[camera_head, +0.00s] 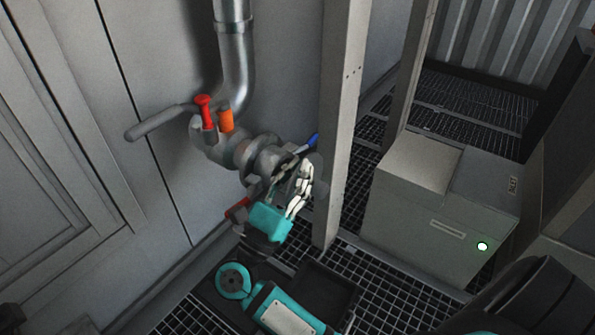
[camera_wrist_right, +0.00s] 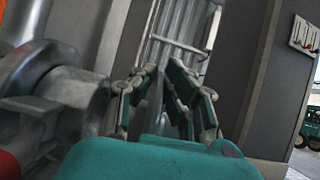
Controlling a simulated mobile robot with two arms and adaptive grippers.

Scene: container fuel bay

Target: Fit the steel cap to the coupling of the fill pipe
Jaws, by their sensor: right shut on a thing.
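The fill pipe (camera_head: 236,62) comes down the wall and bends to a grey coupling (camera_head: 264,156), which has a red lever and a blue lever beside it. The coupling also fills the left of the right wrist view (camera_wrist_right: 75,85). My right gripper (camera_head: 291,176), with teal body and pale fingers, is at the coupling's open-end side. It is shut on the steel cap, a grey disc seen nearly edge-on between the fingers in the wrist view (camera_wrist_right: 151,108). The fingers hide most of the cap. I cannot tell whether cap and coupling touch. My left gripper is not in view.
A red-and-orange valve handle (camera_head: 205,110) and a grey lever (camera_head: 158,123) are on the pipe left of the coupling. A grey post (camera_head: 343,110) stands close to the right of my gripper. A grey cabinet (camera_head: 425,225) with a green light stands beyond it on the grated floor.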

